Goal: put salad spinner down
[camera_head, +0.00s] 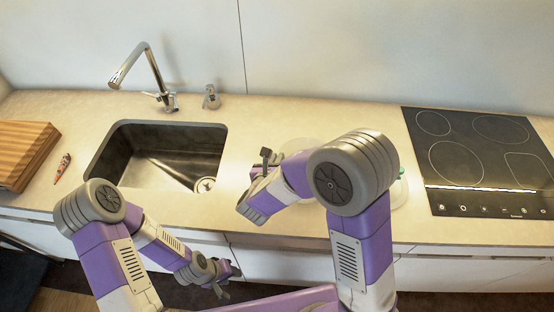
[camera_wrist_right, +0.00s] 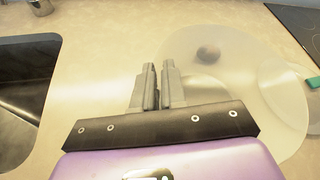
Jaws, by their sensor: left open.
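The salad spinner (camera_wrist_right: 236,52) is a pale, see-through round piece with a dark knob, in the right half of the right wrist view. In the head view its faint rim (camera_head: 299,146) shows behind my right arm, which hides most of it. My right gripper (camera_wrist_right: 159,68) has its fingers close together at the spinner's left edge, with the rim between them; it also shows in the head view (camera_head: 266,156). I cannot tell whether the spinner touches the counter. My left gripper (camera_head: 228,279) is open and empty, low in front of the cabinets.
The pale counter (camera_head: 250,120) holds a sink (camera_head: 145,160) with a faucet (camera_head: 150,75) left of the spinner and a black cooktop (camera_head: 480,150) to its right. A wooden block (camera_head: 22,150) stands far left. A small green item (camera_wrist_right: 313,82) is at the spinner's right.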

